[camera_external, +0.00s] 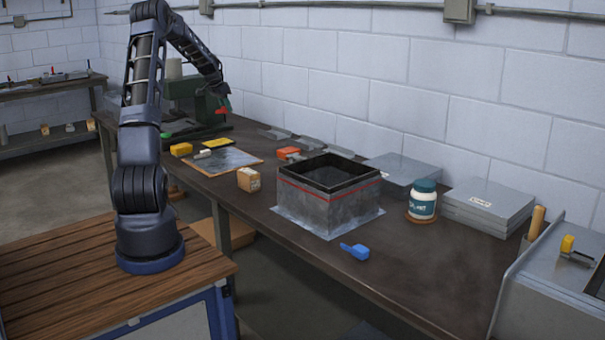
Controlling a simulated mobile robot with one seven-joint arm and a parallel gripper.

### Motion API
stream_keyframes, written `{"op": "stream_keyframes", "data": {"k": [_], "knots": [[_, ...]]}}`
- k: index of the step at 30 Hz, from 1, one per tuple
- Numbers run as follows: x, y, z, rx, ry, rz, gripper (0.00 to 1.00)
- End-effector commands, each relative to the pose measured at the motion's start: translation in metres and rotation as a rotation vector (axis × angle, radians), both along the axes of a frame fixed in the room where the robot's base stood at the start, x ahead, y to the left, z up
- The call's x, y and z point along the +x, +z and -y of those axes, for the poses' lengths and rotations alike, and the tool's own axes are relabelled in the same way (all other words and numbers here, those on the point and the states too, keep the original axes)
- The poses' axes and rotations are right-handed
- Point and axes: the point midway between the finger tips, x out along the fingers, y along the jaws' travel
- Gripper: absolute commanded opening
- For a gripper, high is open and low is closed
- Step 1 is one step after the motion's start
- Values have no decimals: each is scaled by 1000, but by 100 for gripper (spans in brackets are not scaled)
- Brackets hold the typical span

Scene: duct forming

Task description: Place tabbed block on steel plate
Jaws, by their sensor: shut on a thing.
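My gripper (219,94) is at the back of the bench, in front of the green machine (184,98). It is small in the view and is shut on what looks like a small red piece (222,110) just below its tips. I cannot make out a tab on this piece. A thin steel plate (229,158) lies flat on a board on the bench, below and a little right of my gripper, clearly apart from it. Another metal sheet (288,214) lies under the square duct (318,210). I cannot tell which plate the task names.
A tan block (248,180), yellow blocks (181,150) and an orange block (288,153) stand near the board. A blue tool (355,250), a white jar (422,202) and stacked grey sheets (490,205) are further right. The front right bench surface is mostly clear.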

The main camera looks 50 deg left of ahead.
Motion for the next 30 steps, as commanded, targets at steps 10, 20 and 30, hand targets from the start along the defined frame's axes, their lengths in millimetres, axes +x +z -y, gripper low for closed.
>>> {"op": "stream_keyframes", "data": {"k": [10,20,30], "knots": [[-1,-74,0,-3,0,-3,4],[0,-137,0,-2,0,-2,4],[0,-161,0,-1,0,-1,4]]}}
